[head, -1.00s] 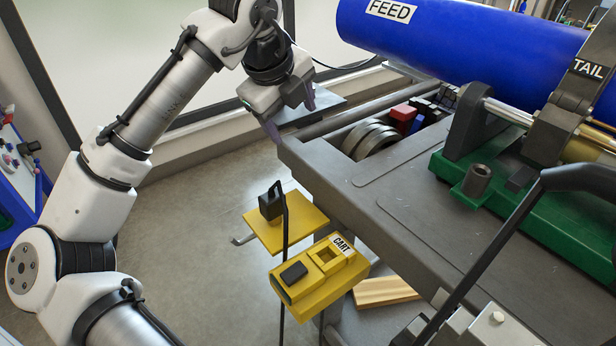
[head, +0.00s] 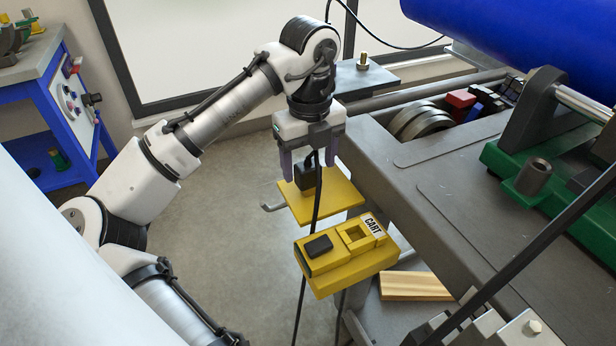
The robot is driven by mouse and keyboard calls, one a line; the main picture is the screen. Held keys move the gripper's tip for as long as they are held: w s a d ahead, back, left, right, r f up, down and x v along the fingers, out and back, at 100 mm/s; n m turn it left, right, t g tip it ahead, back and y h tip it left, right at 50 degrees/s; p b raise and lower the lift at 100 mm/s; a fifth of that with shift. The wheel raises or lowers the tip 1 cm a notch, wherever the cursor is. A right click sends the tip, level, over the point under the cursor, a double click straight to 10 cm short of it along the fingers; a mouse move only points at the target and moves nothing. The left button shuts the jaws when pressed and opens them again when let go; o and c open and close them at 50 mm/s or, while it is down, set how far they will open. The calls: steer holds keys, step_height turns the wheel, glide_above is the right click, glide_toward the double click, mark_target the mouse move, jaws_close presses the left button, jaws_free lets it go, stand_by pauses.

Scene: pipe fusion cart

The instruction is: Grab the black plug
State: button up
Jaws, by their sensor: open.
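The black plug (head: 304,179) is a small dark block with a black cable, standing on a yellow plate (head: 338,200) beside the cart. My gripper (head: 310,173) points down above the plate. Its two purplish fingers are open, one to each side of the plug in the picture. The head view does not show whether they are level with the plug in depth or touch it. The cable runs in front of the plug and hides part of it.
A yellow box marked CART (head: 345,262) with a square socket sits just in front of the plate. The grey cart frame (head: 400,185) is close on the right. A blue workbench (head: 50,105) stands at the far left, with open floor between.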

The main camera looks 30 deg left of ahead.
mark_target(308, 178)
step_height(308, 178, down, 5)
steer(key=shift+s+a+r+b, duration=0.1)
steer(key=shift+r+b, duration=0.1)
steer(key=shift+b, duration=0.1)
steer(key=c, duration=1.1)
steer(key=shift+r, duration=0.15)
